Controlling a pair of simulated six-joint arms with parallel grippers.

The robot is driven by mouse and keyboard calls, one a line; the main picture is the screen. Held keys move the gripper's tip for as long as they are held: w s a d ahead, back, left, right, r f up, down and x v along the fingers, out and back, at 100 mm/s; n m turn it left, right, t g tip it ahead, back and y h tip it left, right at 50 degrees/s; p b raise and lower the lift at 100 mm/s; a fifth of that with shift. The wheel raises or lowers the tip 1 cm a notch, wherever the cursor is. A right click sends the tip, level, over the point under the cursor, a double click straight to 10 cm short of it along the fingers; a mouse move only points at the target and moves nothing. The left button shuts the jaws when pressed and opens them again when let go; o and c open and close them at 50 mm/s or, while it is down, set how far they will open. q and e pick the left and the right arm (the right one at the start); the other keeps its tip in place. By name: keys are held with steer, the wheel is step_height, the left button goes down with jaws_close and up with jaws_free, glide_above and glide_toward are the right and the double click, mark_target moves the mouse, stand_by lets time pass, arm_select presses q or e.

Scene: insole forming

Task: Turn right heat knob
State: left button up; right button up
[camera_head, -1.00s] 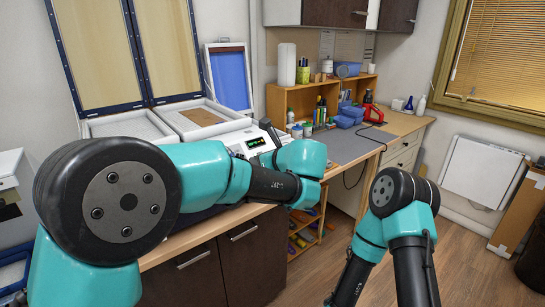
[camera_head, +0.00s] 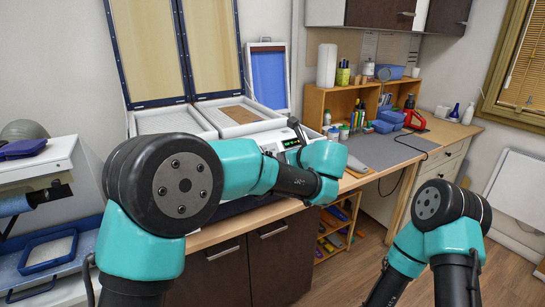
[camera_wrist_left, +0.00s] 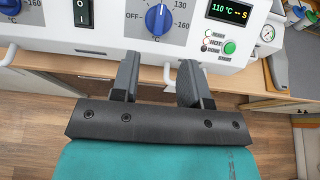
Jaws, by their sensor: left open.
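The right heat knob (camera_wrist_left: 158,19) is a blue dial on the white heating machine's front panel (camera_wrist_left: 185,38), in the left wrist view. A second blue knob (camera_wrist_left: 10,6) is cut by that view's left edge. My left gripper (camera_wrist_left: 160,62) is open and empty. Its two dark fingers are below the right knob in the picture, one to each side, apparently not touching it. In the head view the machine (camera_head: 287,142) is partly behind my left arm, which hides the knobs and gripper. My right arm shows at the lower right; its gripper is out of view.
The machine's lid stands raised. A grey mat (camera_head: 385,150) lies clear to its right.

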arm_select(q)
steer(key=x, duration=1)
steer(key=shift+w+a, duration=0.25)
steer(key=shift+w, duration=0.05)
steer(key=shift+c, duration=0.4)
jaws_close()
